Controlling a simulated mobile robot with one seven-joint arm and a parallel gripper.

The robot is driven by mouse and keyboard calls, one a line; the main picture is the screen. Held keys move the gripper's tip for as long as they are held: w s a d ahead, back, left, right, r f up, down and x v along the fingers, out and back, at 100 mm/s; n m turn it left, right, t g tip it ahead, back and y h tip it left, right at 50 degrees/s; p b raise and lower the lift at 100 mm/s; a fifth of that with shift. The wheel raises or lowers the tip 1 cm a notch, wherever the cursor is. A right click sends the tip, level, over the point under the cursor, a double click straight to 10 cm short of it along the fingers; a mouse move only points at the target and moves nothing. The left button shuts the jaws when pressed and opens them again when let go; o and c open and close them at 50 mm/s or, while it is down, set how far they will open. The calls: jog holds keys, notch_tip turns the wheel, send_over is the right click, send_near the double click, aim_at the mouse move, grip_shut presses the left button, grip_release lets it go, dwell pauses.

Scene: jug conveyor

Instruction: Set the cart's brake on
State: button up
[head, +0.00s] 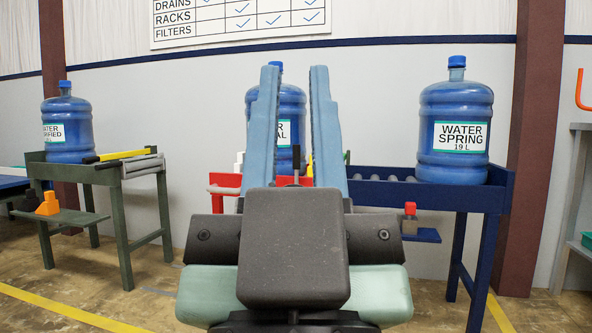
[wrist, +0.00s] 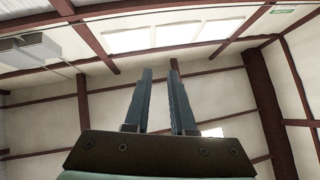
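My gripper (head: 294,78) points up in the middle of the head view. Its two blue fingers are apart with nothing held between them, and they also show in the wrist view (wrist: 160,75). Behind the gripper is a red frame (head: 225,181), which may be the cart; my arm hides most of it. A thin dark upright lever (head: 296,160) shows between the fingers; I cannot tell whether it is the brake or how it is set. A blue jug (head: 291,103) stands behind the fingers, partly covered by them.
A green stand (head: 115,215) at left holds a blue jug (head: 67,120) and a yellow-and-black bar (head: 115,156). A dark blue roller conveyor (head: 440,197) at right holds a "WATER SPRING" jug (head: 455,110). A brown column (head: 525,150) and grey shelf (head: 570,200) stand at far right.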

notch_tip(320, 180, up, 27)
jog(key=p, duration=2.6)
jog(key=shift+r+p, duration=0.15)
jog(key=shift+p, duration=0.25)
grip_shut()
